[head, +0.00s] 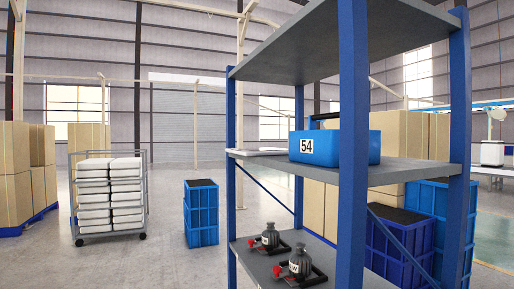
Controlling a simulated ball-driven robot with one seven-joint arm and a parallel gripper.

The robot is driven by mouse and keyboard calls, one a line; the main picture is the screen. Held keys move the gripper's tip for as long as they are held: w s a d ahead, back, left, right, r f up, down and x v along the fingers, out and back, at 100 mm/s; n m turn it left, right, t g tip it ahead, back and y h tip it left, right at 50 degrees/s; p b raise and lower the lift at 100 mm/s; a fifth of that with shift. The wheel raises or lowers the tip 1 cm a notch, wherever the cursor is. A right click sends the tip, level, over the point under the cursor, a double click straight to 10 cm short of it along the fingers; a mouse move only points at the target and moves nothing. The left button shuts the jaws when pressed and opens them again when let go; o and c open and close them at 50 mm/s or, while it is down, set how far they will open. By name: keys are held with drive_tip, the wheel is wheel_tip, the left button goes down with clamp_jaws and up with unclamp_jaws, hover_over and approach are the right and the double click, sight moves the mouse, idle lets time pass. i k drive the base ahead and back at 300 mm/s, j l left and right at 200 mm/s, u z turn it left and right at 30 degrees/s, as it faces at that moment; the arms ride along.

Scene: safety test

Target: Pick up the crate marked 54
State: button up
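The blue crate (312,146) carries a white label with the number 54. It stands upright on the middle shelf (400,172) of a metal rack, near the left part of that shelf. A dark handle rises above its top. The rack's front blue post (352,200) hides part of the crate's right-hand side, and the crate's blue body shows again to the right of the post. My gripper is not visible in this view.
The rack's lower shelf (262,268) holds two grey bottle-like items (300,262) in dark frames. Blue bins (201,212), a wheeled cart (109,235) with white stacked containers, and brown boxes (92,135) stand around.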

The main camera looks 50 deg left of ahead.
sight(320, 148)
drive_tip(key=i+j+u, duration=0.1)
drive_tip(key=u, duration=0.35)
drive_tip(key=i+u, duration=0.15)
drive_tip(key=u, duration=0.25)
drive_tip(key=i+u, duration=0.15)
drive_tip(key=u, duration=0.3)
drive_tip(key=i+u, duration=0.15)
drive_tip(key=u, duration=0.25)
